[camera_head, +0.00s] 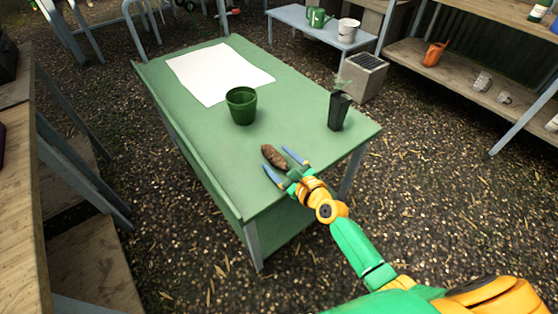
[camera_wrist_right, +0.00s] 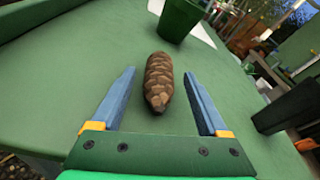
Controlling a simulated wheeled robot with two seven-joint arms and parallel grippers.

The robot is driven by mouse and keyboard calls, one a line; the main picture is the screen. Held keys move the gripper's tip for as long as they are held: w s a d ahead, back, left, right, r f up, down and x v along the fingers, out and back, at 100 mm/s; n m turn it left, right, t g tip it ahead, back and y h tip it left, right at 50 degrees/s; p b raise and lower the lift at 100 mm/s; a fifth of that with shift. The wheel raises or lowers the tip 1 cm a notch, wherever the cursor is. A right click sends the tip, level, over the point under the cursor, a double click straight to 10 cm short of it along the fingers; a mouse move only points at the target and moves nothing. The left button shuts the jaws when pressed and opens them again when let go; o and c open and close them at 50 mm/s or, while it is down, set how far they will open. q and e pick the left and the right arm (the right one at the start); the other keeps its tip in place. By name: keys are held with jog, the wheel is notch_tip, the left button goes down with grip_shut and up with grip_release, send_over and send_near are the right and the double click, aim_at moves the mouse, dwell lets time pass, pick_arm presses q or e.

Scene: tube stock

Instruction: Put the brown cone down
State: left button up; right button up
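The brown cone (camera_head: 274,156) lies on its side on the green table (camera_head: 200,135), near the table's front right part. My right gripper (camera_head: 283,162) is open, with its two blue fingers apart and the near end of the cone between or just ahead of their tips. In the right wrist view the cone (camera_wrist_right: 159,82) lies lengthwise ahead of the open gripper (camera_wrist_right: 160,95), touching neither finger. My left gripper is not in view.
A green pot (camera_head: 241,106) stands behind the cone, and a dark square pot with a seedling (camera_head: 339,110) stands to its right. A white sheet (camera_head: 220,73) lies at the table's far end. The table's front edge is close to my right gripper.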

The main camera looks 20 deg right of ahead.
jog(key=shift+s+r, duration=0.1)
jog(key=shift+r, duration=0.1)
jog(key=p+v, duration=0.2)
jog(key=v, duration=1)
jog(key=s+d+f+n+g+h, duration=0.1)
jog(key=s+f+n+g, duration=0.4)
jog(key=f, duration=0.6)
jog(key=s+d+f+n+g+h, duration=0.1)
jog(key=s+f+n, duration=0.2)
jog(key=f+n, duration=0.55)
jog(key=s+f+n+g+h, duration=0.1)
jog(key=s+f+n+g, duration=0.3)
jog(key=s+f+n, duration=0.3)
jog(key=s+f+n+g+h, duration=0.1)
jog(key=s+f+n+g, duration=0.3)
jog(key=s+f+n, duration=0.4)
jog(key=s+n, duration=0.2)
jog(key=s, duration=0.5)
jog(key=shift+s+a+n, duration=0.35)
jog(key=shift+s, duration=0.05)
